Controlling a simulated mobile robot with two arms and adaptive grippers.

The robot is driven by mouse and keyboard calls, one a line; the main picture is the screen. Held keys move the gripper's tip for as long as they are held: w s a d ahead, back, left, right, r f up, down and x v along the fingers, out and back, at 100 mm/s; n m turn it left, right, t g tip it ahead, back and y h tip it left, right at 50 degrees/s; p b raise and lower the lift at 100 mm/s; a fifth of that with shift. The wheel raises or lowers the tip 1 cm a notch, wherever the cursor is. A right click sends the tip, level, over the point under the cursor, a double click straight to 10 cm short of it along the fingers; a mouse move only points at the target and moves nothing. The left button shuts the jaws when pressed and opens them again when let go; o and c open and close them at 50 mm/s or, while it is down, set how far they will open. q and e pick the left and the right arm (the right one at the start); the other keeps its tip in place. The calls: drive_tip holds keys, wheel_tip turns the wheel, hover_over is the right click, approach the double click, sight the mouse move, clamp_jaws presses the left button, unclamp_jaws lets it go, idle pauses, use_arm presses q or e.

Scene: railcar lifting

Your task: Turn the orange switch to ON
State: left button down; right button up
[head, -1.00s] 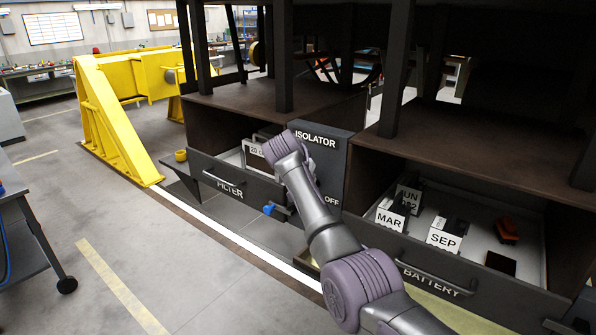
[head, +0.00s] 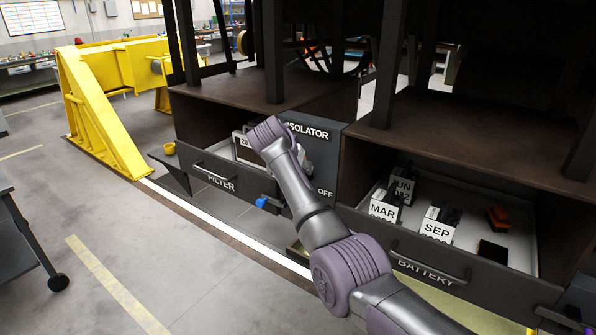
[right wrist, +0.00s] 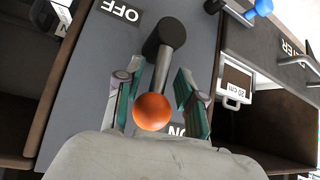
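The orange switch knob (right wrist: 153,112) sits on a grey lever that runs from a dark round pivot (right wrist: 165,35) on the isolator panel (right wrist: 88,75). In the right wrist view the lever points away from the OFF label (right wrist: 120,12) towards the ON label (right wrist: 178,131), which the knob and a finger partly cover. My right gripper (right wrist: 158,95) is open, with one finger on each side of the lever and knob; firm contact cannot be seen. In the head view my right arm hides the switch on the isolator panel (head: 322,165). My left gripper is not in view.
A battery drawer (head: 400,250) with several dated boxes is on the right. A yellow stand (head: 100,130) is at the left; clear floor lies in front of it.

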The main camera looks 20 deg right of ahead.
drive_tip(key=shift+f, duration=0.15)
drive_tip(key=shift+s, duration=0.15)
drive_tip(key=v, duration=1.2)
